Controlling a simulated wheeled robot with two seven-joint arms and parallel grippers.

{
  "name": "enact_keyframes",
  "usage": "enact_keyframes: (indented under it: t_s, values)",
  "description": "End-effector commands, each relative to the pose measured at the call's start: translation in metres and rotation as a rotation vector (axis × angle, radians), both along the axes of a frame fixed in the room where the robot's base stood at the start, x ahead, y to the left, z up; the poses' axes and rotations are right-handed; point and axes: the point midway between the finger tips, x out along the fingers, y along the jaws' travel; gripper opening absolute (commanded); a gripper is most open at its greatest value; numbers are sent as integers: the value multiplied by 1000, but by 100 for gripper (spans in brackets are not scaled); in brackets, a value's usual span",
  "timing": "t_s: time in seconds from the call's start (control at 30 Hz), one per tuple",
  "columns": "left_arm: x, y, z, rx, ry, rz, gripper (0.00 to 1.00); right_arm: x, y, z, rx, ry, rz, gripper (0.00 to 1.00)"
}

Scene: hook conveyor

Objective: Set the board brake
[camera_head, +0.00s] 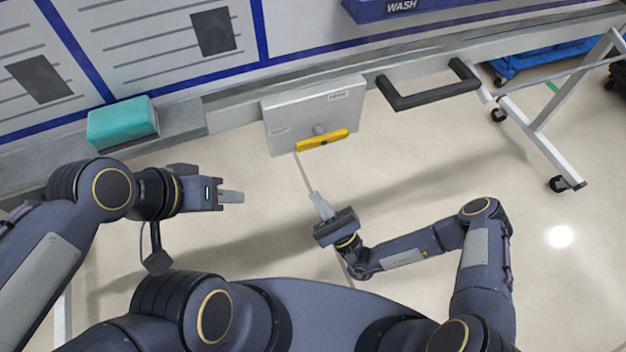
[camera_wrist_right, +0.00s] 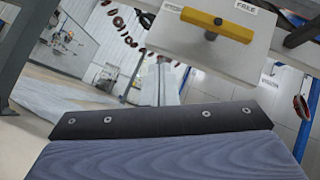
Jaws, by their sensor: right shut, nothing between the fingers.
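The board brake is a grey plate (camera_head: 312,112) on the front of the rail, with a yellow lever (camera_head: 322,140) at its lower edge. The lever lies nearly level, its right end slightly higher in the head view. In the right wrist view, the yellow lever (camera_wrist_right: 218,25) sits on the plate (camera_wrist_right: 205,45), below a label reading FREE (camera_wrist_right: 246,7); a second label at left is unreadable. My right gripper (camera_head: 319,196) is shut and empty, below the lever and apart from it. My left gripper (camera_head: 232,197) is left of it, away from the plate; its finger gap cannot be made out.
A black U-shaped handle (camera_head: 428,92) sticks out right of the plate. A teal block (camera_head: 122,122) rests on the ledge at left. A white-legged frame (camera_head: 540,118) stands at right. The floor between my arms and the rail looks clear.

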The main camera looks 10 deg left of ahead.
Motion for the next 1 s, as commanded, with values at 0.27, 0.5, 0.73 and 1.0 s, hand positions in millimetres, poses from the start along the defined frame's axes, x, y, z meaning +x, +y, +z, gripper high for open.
enact_keyframes:
  t_s: [0.27, 0.5, 0.73, 1.0]
  values:
    - [0, 0, 1, 0, 0, 0, 36, -14, -8, -16, 0, -1, -1, 0]
    - [0, 0, 1, 0, 0, 0, 36, -14, -9, -16, 0, -1, 0, 0]
    - [0, 0, 1, 0, 0, 0, 36, -14, -8, -16, 0, -1, 0, 0]
    - [0, 0, 2, 0, 0, 0, 36, -9, -18, 2, -37, -71, 75, 0]
